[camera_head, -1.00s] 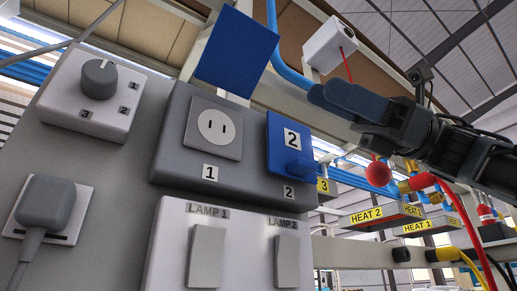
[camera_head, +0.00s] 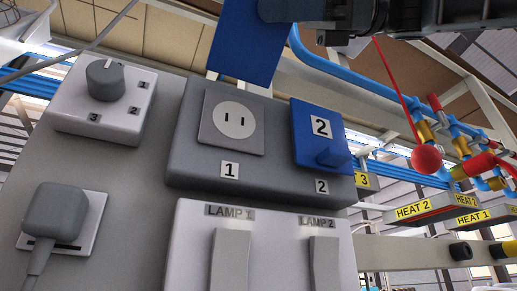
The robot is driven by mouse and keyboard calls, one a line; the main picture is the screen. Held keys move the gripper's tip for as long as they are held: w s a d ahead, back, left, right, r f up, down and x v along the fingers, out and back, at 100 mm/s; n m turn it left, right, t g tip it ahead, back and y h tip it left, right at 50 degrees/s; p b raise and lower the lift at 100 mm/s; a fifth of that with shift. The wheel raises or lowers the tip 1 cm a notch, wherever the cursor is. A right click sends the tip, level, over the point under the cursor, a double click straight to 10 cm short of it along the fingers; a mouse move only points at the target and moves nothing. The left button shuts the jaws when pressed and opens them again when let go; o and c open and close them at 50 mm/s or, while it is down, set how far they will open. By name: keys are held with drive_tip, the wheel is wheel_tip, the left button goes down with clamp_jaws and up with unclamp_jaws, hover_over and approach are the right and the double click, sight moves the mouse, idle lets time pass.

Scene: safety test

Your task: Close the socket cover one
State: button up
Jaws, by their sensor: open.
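Socket one (camera_head: 233,121) is a round two-slot outlet on a grey box (camera_head: 190,165), above the label "1". Its blue cover (camera_head: 245,48) stands raised above it, so the socket is exposed. Socket two's blue cover (camera_head: 318,132), marked "2", lies shut to the right. My gripper (camera_head: 280,10) is open at the top edge, in front of the raised cover's upper right part and overlapping it in the picture. I cannot tell whether it touches the cover. Its fingers are partly cut off by the frame.
A rotary knob (camera_head: 104,79) and a plugged-in grey plug (camera_head: 56,212) are on the left. Lamp switches (camera_head: 230,262) sit below the sockets. A red ball (camera_head: 427,158) hangs on a red cord at right, near blue pipes (camera_head: 345,77).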

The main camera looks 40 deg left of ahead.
drive_tip(key=shift+x, duration=1.15)
drive_tip(key=shift+r, duration=0.1)
clamp_jaws()
